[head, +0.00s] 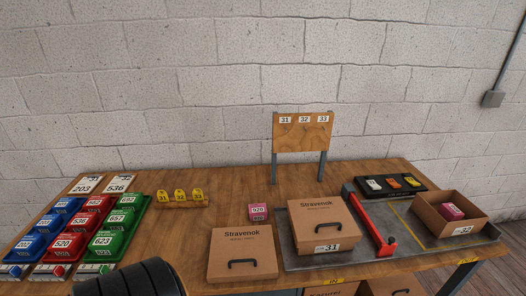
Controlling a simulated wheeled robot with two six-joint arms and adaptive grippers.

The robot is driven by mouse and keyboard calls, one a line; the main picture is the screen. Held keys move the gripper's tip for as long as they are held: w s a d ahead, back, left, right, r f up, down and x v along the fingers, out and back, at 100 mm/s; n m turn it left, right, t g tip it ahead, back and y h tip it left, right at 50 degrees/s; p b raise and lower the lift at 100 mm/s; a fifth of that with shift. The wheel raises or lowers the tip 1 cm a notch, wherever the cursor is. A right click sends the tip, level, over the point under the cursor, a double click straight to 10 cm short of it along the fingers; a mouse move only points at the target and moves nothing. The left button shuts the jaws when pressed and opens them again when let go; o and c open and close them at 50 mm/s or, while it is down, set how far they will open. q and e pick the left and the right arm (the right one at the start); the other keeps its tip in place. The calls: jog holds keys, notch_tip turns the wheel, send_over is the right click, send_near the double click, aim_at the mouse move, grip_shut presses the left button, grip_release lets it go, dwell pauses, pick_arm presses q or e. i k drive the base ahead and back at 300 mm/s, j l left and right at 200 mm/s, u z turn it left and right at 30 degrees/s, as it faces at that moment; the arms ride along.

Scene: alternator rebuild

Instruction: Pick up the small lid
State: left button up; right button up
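Two cardboard lids with black handles, both printed "Stravenok", show in the head view. One lid (241,247) lies at the front middle of the table. The other lid (322,213) sits higher, on the box labelled 31 (330,247). From this view I cannot tell for sure which one is the small lid. An open box labelled 32 (464,231) at the right holds a pink block (450,211). A dark ribbed part, probably of my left arm, enters at the bottom left, left of the front lid. No fingertips of either gripper show.
Blue, red and green numbered bins stand at the left. A yellow numbered block (180,198) and a pink box labelled 929 (258,212) stand mid-table. A red bar tool (372,224) lies between the boxes. A black tray (391,186) and a sign board (303,132) are behind.

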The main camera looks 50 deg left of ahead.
aim_at(242, 254)
jog(key=u, duration=1.75)
jog(key=j, duration=0.7)
jog(key=k+j+z, duration=0.1)
jog(key=j, duration=0.6)
jog(key=k+j, duration=0.15)
jog(key=j, duration=0.5)
jog(key=k+j, duration=0.1)
jog(key=j, duration=0.6)
jog(key=i+z, duration=0.05)
